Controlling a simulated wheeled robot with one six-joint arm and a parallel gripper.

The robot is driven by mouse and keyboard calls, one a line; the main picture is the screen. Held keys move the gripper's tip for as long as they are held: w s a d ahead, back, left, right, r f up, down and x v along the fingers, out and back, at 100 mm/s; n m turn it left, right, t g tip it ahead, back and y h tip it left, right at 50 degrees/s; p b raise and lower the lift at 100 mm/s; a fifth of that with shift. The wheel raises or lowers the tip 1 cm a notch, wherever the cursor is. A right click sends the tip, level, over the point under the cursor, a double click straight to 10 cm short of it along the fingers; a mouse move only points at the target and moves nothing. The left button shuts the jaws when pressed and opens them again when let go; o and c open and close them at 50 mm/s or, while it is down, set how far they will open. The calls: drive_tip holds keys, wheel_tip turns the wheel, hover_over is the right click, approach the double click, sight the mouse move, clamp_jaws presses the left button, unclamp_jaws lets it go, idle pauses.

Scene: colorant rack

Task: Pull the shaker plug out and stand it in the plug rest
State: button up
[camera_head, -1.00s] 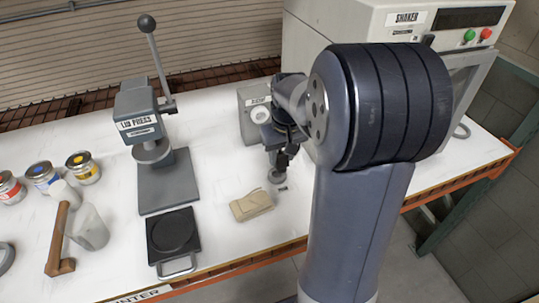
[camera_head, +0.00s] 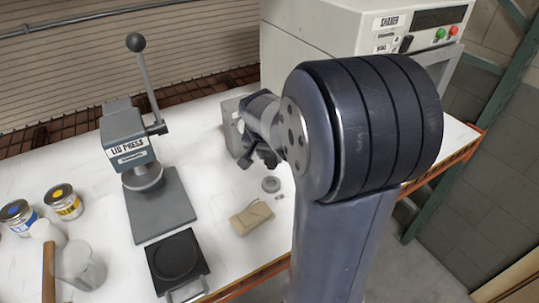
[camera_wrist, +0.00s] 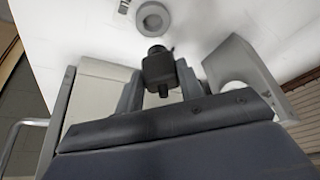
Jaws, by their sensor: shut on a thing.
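My gripper (camera_wrist: 160,82) is shut on the black shaker plug (camera_wrist: 158,64), which sits between its fingers in the wrist view. The plug rest is a grey ring (camera_wrist: 152,18) lying on the white bench, just beyond the plug in that view and apart from it. In the head view the ring (camera_head: 271,184) lies just below my gripper (camera_head: 258,160), where the plug is hard to make out. The grey socket box (camera_head: 231,122) is behind my gripper and partly hidden. It also shows at the right of the wrist view (camera_wrist: 250,70), with a white round face.
The shaker (camera_head: 330,45) stands at the back right. A tan folded cloth (camera_head: 252,217) lies in front of the ring, with a small grey piece (camera_head: 279,197) beside the ring. The lid press (camera_head: 128,145), a black scale (camera_head: 176,258) and paint cans (camera_head: 65,203) are left.

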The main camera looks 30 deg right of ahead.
sight(270, 169)
drive_tip(key=shift+f+b, duration=2.65)
drive_tip(key=shift+f, duration=0.2)
drive_tip(key=shift+f+b, duration=1.1)
drive_tip(key=shift+f, duration=0.1)
drive_tip(key=o, duration=1.1)
drive_tip(key=shift+r, duration=0.15)
drive_tip(key=v, duration=1)
drive_tip(key=shift+r, duration=0.3)
